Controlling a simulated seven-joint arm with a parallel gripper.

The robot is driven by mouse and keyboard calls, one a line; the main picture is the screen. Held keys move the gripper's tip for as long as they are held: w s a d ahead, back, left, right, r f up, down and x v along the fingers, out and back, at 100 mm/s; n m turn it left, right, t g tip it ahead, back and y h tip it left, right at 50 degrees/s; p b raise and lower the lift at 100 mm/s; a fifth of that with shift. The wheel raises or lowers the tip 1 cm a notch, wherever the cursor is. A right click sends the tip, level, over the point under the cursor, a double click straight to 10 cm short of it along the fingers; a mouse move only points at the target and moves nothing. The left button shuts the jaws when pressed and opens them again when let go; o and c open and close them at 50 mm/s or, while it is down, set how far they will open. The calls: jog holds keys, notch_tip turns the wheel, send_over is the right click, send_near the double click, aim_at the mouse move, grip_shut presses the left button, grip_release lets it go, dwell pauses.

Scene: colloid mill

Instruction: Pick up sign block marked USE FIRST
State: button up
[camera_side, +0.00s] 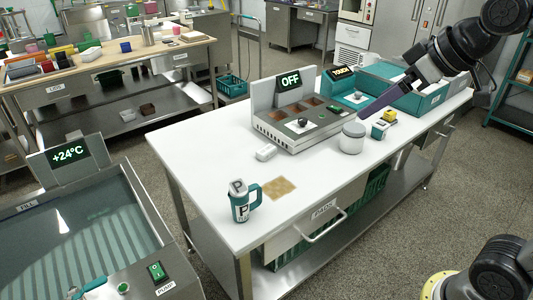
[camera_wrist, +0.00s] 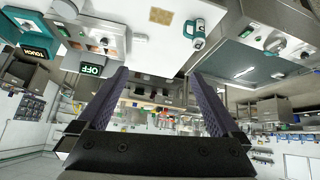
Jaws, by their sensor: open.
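I cannot read USE FIRST on anything.
The OFF unit (camera_side: 300,125) and TOUCH unit (camera_side: 348,98) stand behind the jar (camera_side: 352,138). A teal bin (camera_side: 405,95) is back right. A mug-like P container (camera_side: 241,203) and tan mat (camera_side: 279,188) are near the front. The table's left part is clear.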

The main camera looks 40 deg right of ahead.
jog(key=w+r, duration=0.2)
jog(key=w, duration=0.6)
jog(key=g, duration=0.3)
send_over(271, 152)
jog(key=s, duration=0.3)
notch_tip(271, 152, down, 34)
jog(key=shift+d+r, duration=0.1)
jog(key=shift+x, duration=3.05)
jog(key=c, duration=1)
